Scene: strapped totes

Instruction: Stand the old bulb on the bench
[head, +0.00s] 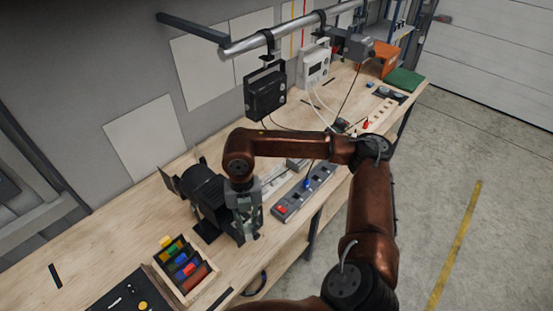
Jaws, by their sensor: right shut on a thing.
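My right arm reaches over the wooden bench (130,232) from the lower right. My right gripper (247,228) points down, just right of a black lamp-like housing (205,188) that stands on the bench. The gripper is shut on a small, pale, glassy thing that looks like the old bulb (246,212). The fingers and wrist hide most of the bulb, so I cannot tell its tilt or whether its lower end touches the bench. My left gripper is not in view.
A sorting box (185,268) with coloured blocks stands at the front left, beside a dark control panel (130,293). A grey switch strip (304,193) lies right of the gripper. Devices hang from a metal rail (285,32) above. Bare bench lies left of the housing.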

